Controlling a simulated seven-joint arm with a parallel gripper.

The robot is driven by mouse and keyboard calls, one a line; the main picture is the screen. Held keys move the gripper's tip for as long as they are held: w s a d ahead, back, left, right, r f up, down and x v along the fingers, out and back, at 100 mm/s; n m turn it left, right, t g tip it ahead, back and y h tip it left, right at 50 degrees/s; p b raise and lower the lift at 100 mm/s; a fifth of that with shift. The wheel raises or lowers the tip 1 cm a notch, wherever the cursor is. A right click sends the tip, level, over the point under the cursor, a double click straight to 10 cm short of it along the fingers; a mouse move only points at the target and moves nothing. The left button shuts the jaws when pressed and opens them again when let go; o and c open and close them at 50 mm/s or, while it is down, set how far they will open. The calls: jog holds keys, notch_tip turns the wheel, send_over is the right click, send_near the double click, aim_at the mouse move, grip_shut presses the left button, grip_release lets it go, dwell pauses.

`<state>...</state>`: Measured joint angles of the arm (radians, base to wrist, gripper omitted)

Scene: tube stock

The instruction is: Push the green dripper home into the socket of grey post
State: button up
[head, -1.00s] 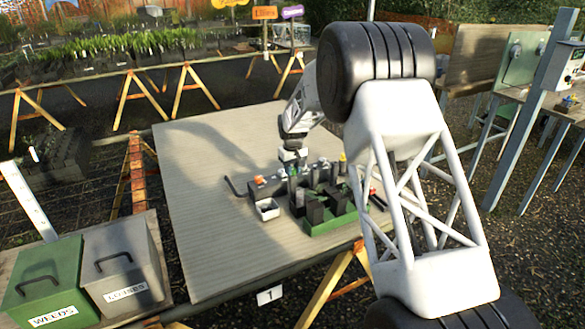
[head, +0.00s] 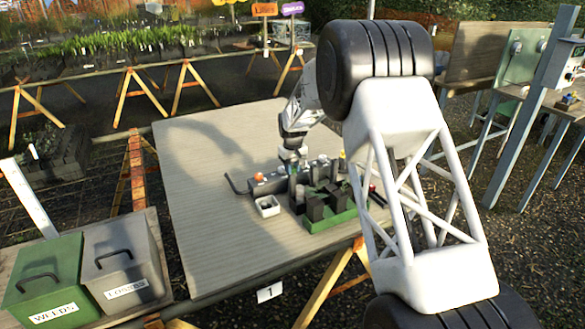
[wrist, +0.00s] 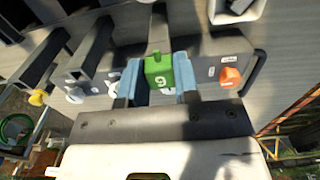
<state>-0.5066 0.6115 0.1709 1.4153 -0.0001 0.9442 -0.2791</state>
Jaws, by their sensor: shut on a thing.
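My gripper (wrist: 158,82) is shut on the green dripper (wrist: 160,71), a small block marked with a 9, seen between the two blue-grey fingers in the wrist view. A grey body (wrist: 212,64) with white labels lies behind and beside the dripper. I cannot tell whether this is the grey post, and the socket is hidden by the dripper and fingers. The dripper's lower end is hidden, so its seating depth does not show. In the head view my gripper (head: 292,161) is low over the grey row on the table, and the dripper is too small to make out.
An orange piece (wrist: 230,76) sits on the grey body, right of my gripper. A green tray (head: 330,222) with dark blocks and a small white box (head: 268,207) stand close by. The table's left side is clear.

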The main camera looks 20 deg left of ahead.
jog(key=shift+f, duration=0.1)
jog(key=o, duration=1)
jog(key=shift+c, duration=0.2)
jog(key=shift+r, duration=3.9)
